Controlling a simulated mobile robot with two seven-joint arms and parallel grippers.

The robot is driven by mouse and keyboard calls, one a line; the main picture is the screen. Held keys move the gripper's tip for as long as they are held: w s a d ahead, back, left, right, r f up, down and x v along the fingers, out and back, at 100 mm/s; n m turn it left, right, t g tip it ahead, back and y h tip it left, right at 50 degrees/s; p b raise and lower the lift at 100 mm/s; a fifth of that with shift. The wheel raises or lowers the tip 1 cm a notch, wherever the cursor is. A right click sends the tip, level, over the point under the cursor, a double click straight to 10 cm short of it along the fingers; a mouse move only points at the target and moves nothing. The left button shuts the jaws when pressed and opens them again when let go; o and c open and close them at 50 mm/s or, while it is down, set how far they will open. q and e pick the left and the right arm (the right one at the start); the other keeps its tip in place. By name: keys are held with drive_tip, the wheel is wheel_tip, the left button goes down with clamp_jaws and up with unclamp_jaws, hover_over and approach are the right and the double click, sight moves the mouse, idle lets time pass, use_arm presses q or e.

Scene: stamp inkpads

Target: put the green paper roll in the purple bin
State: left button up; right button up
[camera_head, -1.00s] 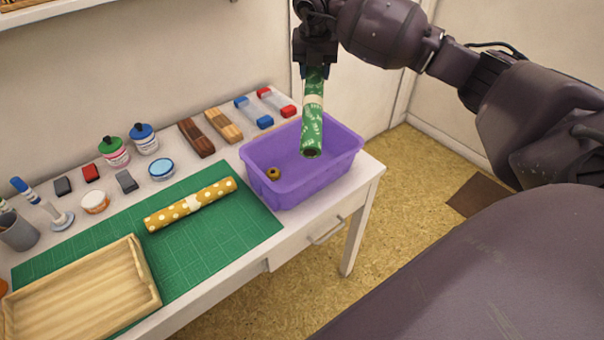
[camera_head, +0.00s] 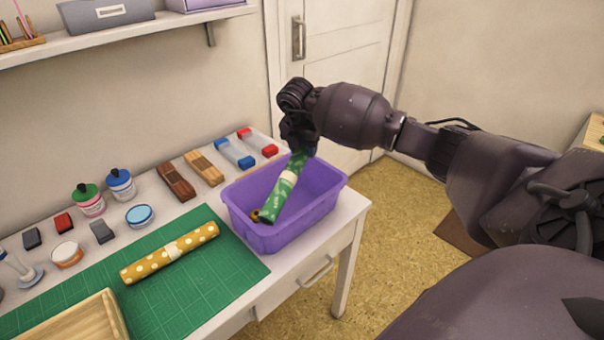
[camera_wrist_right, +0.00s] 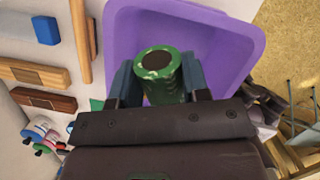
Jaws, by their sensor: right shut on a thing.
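The green paper roll (camera_head: 283,190) has a pale band and slants down into the purple bin (camera_head: 322,210), its lower end inside the bin near a small brown-gold ring-like thing (camera_head: 254,214). My right gripper (camera_head: 303,150) is shut on the roll's upper end, above the bin. In the right wrist view the roll's end (camera_wrist_right: 158,66) shows between the two fingers, with the purple bin (camera_wrist_right: 240,40) behind it. Whether the roll touches the bin floor I cannot tell. My left gripper is not in view.
A yellow dotted roll (camera_head: 170,252) lies on the green mat (camera_head: 215,280) left of the bin. Stamps, ink bottles and blocks line the table's back. A wooden tray (camera_head: 75,325) is at the front left. A shelf (camera_head: 130,32) hangs above.

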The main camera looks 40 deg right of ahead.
wheel_tip(320, 180, down, 2)
drive_tip(key=shift+f, duration=0.25)
wheel_tip(320, 180, down, 5)
drive_tip(key=shift+f+b, duration=0.15)
drive_tip(key=shift+b, duration=0.45)
drive_tip(key=shift+f, duration=0.25)
drive_tip(key=shift+r, duration=0.1)
drive_tip(key=o, duration=0.9)
drive_tip(key=shift+o, duration=0.2)
